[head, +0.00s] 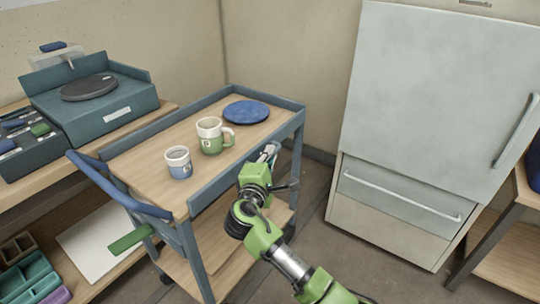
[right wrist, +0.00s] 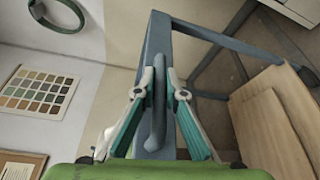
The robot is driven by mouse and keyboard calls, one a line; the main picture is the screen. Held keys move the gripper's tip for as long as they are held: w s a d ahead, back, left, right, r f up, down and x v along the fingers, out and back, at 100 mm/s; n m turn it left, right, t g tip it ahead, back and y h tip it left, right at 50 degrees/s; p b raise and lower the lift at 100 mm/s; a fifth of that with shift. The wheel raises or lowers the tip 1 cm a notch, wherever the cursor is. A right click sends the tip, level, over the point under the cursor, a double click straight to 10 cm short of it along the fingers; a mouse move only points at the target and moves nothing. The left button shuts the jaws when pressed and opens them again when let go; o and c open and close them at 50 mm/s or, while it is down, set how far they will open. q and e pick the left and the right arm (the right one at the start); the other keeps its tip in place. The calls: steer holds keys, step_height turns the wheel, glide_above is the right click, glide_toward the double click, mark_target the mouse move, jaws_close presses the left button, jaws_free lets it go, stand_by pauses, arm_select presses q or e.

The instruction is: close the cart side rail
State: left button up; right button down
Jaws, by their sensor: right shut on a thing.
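The cart (head: 140,165) has a wooden top, a grey-blue frame and a blue push handle (head: 115,188). Its grey-blue side rail (head: 222,182) runs along the near long side, by my right arm. My right gripper (head: 270,152) is at this side near the far right corner, its tips partly hidden by my wrist. In the right wrist view, my right gripper (right wrist: 159,88) is shut on an upright grey-blue bar of the rail (right wrist: 158,118), one finger on each side. My left gripper is not in view.
On the cart top stand a blue-grey cup (head: 179,164), a green and white mug (head: 209,138) and a blue plate (head: 246,112). A fridge (head: 430,100) stands right; a workbench (head: 170,108) is left.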

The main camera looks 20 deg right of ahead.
steer(key=c, duration=2.1)
jaws_free()
steer(key=shift+a, duration=0.1)
steer(key=v, duration=1.2)
